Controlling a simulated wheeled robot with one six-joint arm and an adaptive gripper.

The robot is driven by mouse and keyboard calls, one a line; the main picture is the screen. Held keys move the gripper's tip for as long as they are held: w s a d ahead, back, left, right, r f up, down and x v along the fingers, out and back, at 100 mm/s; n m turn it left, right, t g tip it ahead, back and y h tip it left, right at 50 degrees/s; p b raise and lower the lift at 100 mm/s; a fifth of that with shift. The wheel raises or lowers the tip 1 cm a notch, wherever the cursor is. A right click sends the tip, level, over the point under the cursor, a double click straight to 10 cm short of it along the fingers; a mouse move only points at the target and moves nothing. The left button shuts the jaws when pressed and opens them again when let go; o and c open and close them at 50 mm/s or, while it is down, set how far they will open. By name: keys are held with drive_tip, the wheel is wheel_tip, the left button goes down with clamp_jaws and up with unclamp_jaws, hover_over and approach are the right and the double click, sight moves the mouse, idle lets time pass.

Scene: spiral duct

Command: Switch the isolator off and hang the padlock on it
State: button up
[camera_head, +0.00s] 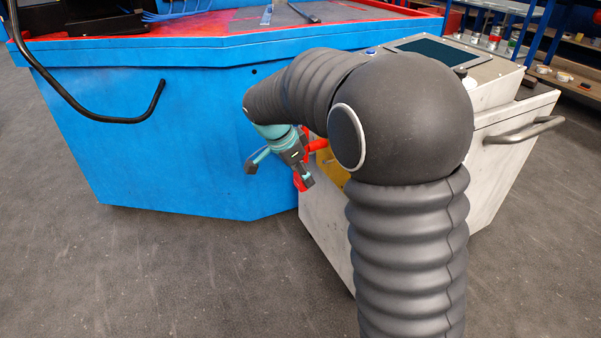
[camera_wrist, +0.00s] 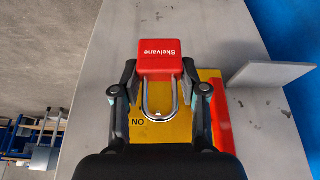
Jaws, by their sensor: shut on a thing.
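A red padlock (camera_wrist: 160,55) with white lettering and a silver U-shaped shackle sits between the fingertips of my gripper (camera_wrist: 159,72), which is shut on its body. Behind the shackle is the yellow plate (camera_wrist: 181,132) of the isolator. Its red handle (camera_wrist: 222,122) shows to the right of the gripper. I cannot tell whether the padlock touches the isolator.
The isolator is on the side of a pale grey cabinet (camera_head: 325,222) with a bar handle (camera_head: 523,131). A grey ledge (camera_wrist: 268,75) juts out right of the padlock. A blue machine (camera_head: 170,140) with a black curved bar (camera_head: 100,118) stands left. The floor in front is clear.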

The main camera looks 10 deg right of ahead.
drive_tip(key=w+d+f, duration=0.1)
drive_tip(key=w+d, duration=0.1)
drive_tip(key=d, duration=0.5)
drive_tip(key=shift+f, duration=0.25)
idle(0.6)
drive_tip(key=shift+w, duration=0.15)
idle(0.6)
drive_tip(key=o, duration=1.4)
drive_tip(key=shift+c, duration=0.2)
drive_tip(key=shift+r, duration=0.1)
